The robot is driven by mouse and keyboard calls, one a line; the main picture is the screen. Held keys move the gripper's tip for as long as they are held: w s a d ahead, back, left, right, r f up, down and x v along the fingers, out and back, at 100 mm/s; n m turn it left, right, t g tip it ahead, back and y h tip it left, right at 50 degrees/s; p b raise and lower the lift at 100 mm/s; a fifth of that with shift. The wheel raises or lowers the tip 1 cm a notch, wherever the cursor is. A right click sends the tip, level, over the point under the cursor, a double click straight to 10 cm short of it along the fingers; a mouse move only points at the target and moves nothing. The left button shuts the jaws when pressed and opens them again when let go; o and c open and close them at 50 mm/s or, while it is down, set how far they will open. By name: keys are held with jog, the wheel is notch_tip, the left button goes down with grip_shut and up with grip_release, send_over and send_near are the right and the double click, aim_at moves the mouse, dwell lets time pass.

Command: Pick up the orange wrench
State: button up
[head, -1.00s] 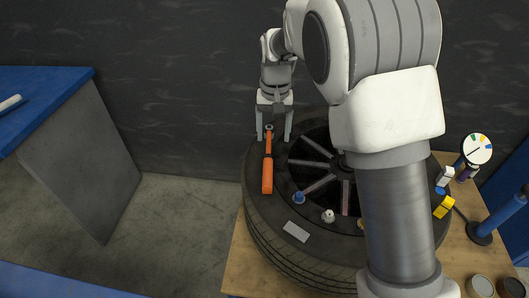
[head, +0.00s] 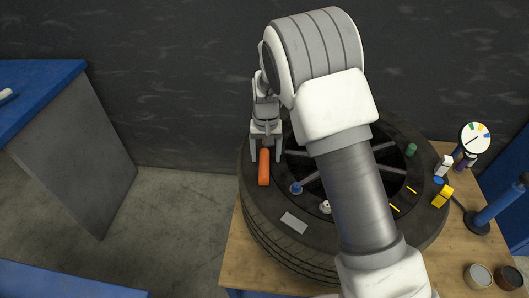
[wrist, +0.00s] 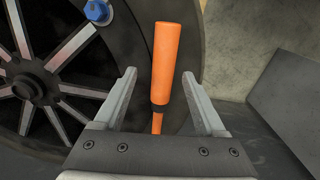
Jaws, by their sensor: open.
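The orange wrench (head: 264,168) lies on the upper left part of the tire's sidewall, its thick orange handle pointing toward the front. In the wrist view its handle (wrist: 165,62) runs up between and beyond the fingertips, and the gripper's body hides its far end. My gripper (head: 266,155) is open, with one finger on each side of the wrench. In the wrist view my gripper (wrist: 160,85) shows clear gaps between both fingers and the handle. Whether the fingertips touch the tire cannot be told.
The tire (head: 270,237) lies flat on a wooden table (head: 239,262). A blue-topped part (head: 296,188), a grey plate (head: 294,223) and a small white part (head: 324,207) lie on it. A yellow piece (head: 442,197) and a blue stand (head: 498,207) are at the right. A dark wall stands behind.

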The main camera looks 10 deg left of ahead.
aim_at(264, 160)
jog(key=f, duration=0.5)
jog(key=shift+w+a, duration=0.15)
jog(key=shift+a, duration=0.1)
grip_shut()
jog(key=shift+r, duration=0.1)
